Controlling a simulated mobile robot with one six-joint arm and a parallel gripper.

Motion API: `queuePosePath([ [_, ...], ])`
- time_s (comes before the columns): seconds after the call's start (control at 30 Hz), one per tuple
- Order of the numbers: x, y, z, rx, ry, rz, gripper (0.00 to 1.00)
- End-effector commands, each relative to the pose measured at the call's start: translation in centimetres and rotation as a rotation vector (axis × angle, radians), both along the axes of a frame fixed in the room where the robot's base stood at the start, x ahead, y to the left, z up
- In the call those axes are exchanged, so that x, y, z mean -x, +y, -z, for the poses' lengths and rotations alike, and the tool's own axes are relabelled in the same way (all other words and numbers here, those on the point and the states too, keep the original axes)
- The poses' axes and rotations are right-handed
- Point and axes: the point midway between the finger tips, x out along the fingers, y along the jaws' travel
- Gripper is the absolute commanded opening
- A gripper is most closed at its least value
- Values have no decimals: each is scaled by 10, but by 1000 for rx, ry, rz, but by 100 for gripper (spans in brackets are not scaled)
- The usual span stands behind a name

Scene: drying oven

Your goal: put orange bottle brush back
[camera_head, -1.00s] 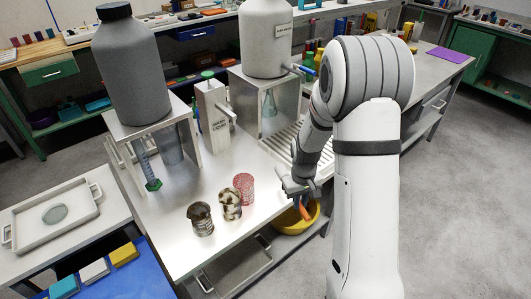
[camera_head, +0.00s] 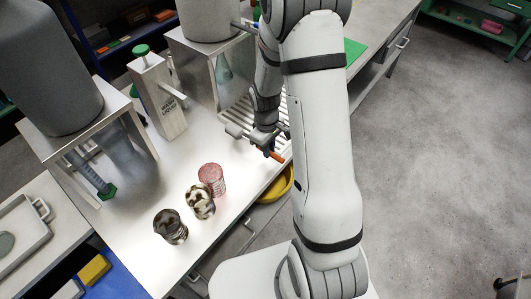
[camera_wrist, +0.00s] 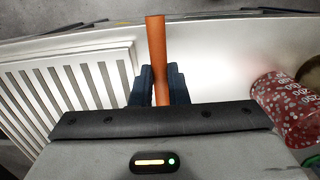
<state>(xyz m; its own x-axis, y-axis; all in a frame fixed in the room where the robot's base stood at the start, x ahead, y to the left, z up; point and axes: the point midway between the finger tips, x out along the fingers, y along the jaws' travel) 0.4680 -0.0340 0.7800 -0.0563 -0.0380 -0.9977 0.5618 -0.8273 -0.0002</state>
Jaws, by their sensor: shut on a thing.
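The orange bottle brush (camera_head: 276,156) shows only as an orange rod; its bristles are hidden. My gripper (camera_head: 268,145) is shut on it, by the front edge of the metal table, near the lower end of the slotted white rack (camera_head: 234,117). In the wrist view the orange brush (camera_wrist: 156,50) stands straight out between the two dark fingers (camera_wrist: 158,85). The slotted rack (camera_wrist: 70,92) is left of it there. A red-patterned beaker (camera_head: 212,178) stands apart from the gripper, and shows at the right in the wrist view (camera_wrist: 287,108).
Two dark-stained beakers (camera_head: 170,226) (camera_head: 200,202) stand along the table front. A yellow bowl (camera_head: 279,184) is below the edge. A wash liquid dispenser (camera_head: 160,100) and a large grey bottle on a stand (camera_head: 45,70) are behind.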

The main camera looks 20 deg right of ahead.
Motion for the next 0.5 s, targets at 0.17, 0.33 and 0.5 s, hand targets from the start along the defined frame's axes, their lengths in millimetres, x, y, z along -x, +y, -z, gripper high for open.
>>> queuePosePath([
  [0.17, 1, 0, 22, 0, 5, 1, 0],
  [0.33, 0, -1, 37, -1, 0, 4, 0],
  [0.5, 0, -1, 36, 0, -1, 5, 0],
])
